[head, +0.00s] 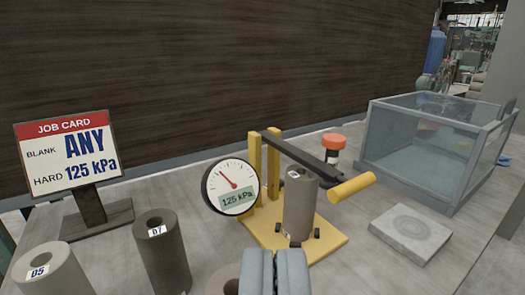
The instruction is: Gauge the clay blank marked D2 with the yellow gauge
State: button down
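The yellow gauge (330,243) stands in the middle of the table, with two yellow posts, a dark lever and a yellow handle (352,187). Its round dial (230,187) has a red needle, and its display reads 125 kPa. A grey-brown clay blank (299,210) stands upright on the gauge's base under the lever. Its small white label is too small to read, so I cannot tell whether it is D2. My gripper (275,268) is at the bottom centre, in front of the gauge, with its fingers together and nothing visible between them.
A job card (67,152) reads "BLANK ANY, HARD 125 kPa". Blanks D5 (50,272) and D7 (163,258) stand at left; another blank (222,280) is partly hidden by my gripper. A grey slab (410,234) and a clear-walled tank (415,149) are at right.

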jog(key=c, duration=2.1)
grip_release()
jog(key=o, duration=1.1)
jog(key=shift+w+d+f, duration=0.1)
jog(key=shift+w+f, duration=0.05)
jog(key=shift+f, duration=0.05)
jog(key=shift+c, duration=0.2)
jog(key=o, duration=1)
jog(key=w+d+f+m+g, duration=0.1)
jog(key=f+m, duration=0.1)
jog(key=w+d+f+m+g, duration=0.1)
jog(key=f+m, duration=0.1)
jog(key=w+d+f+m+g, duration=0.1)
jog(key=w+f+m+g, duration=0.1)
jog(key=f, duration=0.1)
jog(key=shift+d+f+h, duration=0.1)
jog(key=shift+d+h, duration=0.15)
jog(key=shift+h, duration=0.15)
jog(key=shift+o, duration=0.2)
jog(key=m+t+y, duration=0.2)
jog(key=m+y, duration=0.9)
jog(key=m, duration=1)
send_near(335, 173)
jog(key=shift+f+x, duration=0.2)
jog(key=shift+x, duration=2.3)
jog(key=shift+f+x, duration=0.15)
jog(key=shift+x, duration=2.4)
